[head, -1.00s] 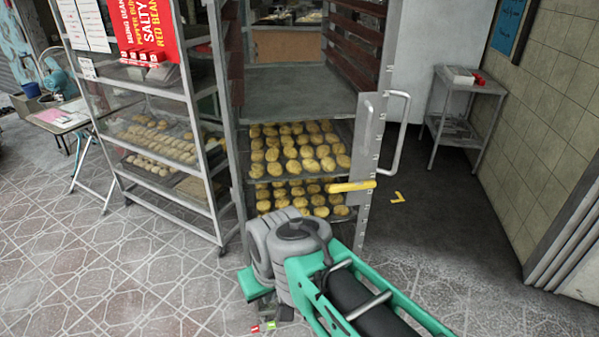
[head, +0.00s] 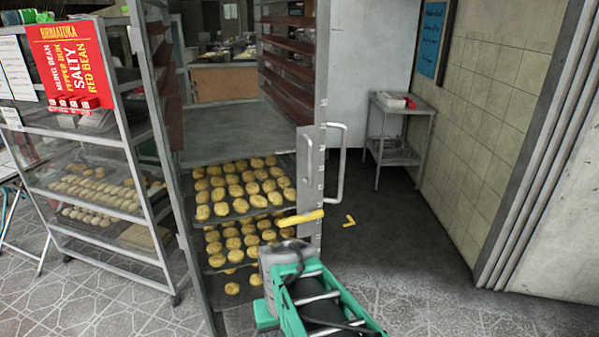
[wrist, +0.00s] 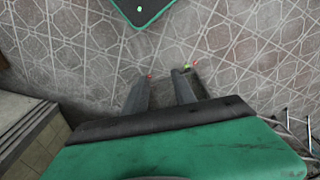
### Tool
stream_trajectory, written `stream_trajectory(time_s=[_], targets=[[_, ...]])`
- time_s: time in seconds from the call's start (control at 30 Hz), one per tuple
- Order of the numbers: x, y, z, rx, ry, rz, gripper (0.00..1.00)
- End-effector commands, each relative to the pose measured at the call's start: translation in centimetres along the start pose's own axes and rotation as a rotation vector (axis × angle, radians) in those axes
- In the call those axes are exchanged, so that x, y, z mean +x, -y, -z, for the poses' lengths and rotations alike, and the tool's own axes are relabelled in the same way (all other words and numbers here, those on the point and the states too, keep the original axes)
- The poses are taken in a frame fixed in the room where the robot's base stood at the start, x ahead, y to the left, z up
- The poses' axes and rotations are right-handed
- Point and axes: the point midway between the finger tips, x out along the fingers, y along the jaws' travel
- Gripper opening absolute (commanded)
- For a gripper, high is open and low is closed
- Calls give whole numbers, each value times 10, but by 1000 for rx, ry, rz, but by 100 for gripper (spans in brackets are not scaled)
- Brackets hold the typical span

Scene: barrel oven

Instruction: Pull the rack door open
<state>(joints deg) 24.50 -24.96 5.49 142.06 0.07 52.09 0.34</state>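The tall metal rack (head: 312,190) stands in the middle of the head view with trays of yellow buns (head: 240,190) on its lower levels. A grey upright handle (head: 340,165) and a yellow bar (head: 300,218) sit at its right front edge. I cannot tell how far the door stands open. My teal arm is below and in front of this edge; its gripper is hidden in the head view. In the wrist view my gripper (wrist: 163,76) points over the tiled floor, its two dark fingers apart with nothing between them. It is not seen touching the rack or handle.
A second rack (head: 140,200) with buns and a red sign (head: 70,65) stands at the left. A small metal table (head: 400,130) stands behind at the right, by the tiled wall (head: 480,120). The floor (head: 420,290) at the front right is clear.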

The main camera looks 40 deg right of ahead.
Motion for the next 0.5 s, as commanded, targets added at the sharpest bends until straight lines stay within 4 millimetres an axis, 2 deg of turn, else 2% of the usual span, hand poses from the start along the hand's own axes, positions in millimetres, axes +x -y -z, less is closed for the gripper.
stream_trajectory(time_s=[0.03,0.13,0.23,0.3,0.37,0.47,0.5], targets=[[8,-21,-3,77,43,-3,36],[23,-51,-6,191,101,15,36],[40,-80,12,280,67,46,36],[52,-102,42,316,-30,69,36],[56,-115,71,320,-132,82,36],[53,-129,123,294,-318,96,36],[47,-131,146,274,-402,99,36]])
